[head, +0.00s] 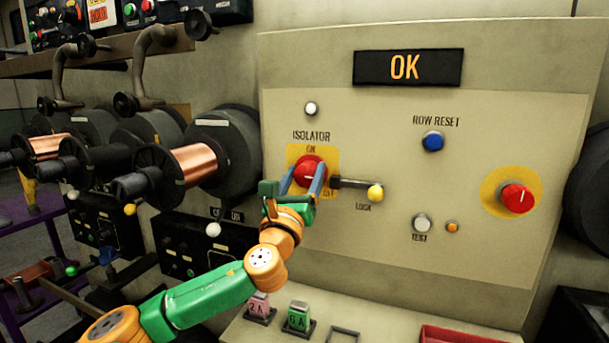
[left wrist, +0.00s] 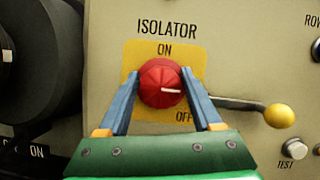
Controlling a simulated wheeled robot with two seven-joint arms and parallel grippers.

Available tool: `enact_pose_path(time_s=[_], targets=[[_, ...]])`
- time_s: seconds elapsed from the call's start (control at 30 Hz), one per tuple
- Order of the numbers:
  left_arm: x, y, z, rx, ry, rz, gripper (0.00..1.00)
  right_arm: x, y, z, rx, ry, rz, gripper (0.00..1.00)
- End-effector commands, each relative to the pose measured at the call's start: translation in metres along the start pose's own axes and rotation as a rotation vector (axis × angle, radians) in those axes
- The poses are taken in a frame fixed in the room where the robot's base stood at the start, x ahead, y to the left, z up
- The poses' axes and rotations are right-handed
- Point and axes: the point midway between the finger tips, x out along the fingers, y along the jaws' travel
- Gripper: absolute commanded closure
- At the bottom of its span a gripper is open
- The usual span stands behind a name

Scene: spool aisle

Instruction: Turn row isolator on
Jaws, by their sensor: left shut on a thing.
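The red isolator knob (head: 310,165) sits on a yellow plate on the panel, with ON printed above it and OFF at its lower right. In the left wrist view the knob (left wrist: 161,84) has a white mark pointing right, between ON and OFF and nearer OFF. My left gripper (head: 303,178) is shut on the knob, one blue finger on each side; both fingers also show in the left wrist view (left wrist: 160,92). The lock lever (head: 352,184) with a yellow ball end is right of the knob, pointing right. My right gripper is not in view.
A display (head: 408,68) reads OK. A blue row reset button (head: 433,141), a test button (head: 422,223) and another red knob (head: 517,198) are to the right. Copper wire spools (head: 195,162) stand close on the left. A ledge with tagged blocks (head: 299,317) lies below.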

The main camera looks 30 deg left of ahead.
Motion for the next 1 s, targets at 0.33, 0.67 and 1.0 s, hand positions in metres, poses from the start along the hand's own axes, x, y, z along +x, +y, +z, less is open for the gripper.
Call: enact_pose_path(time_s=[0.33,0.67,1.0], targets=[[0.0,0.0,-0.001,-0.066,0.002,0.027,0.89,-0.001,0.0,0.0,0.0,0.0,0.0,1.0],[0.0,0.0,0.0,-0.311,0.003,0.127,0.89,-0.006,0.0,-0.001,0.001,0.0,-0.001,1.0],[0.001,0.001,0.001,-0.61,0.003,0.252,0.9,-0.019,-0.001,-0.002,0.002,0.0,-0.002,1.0]])
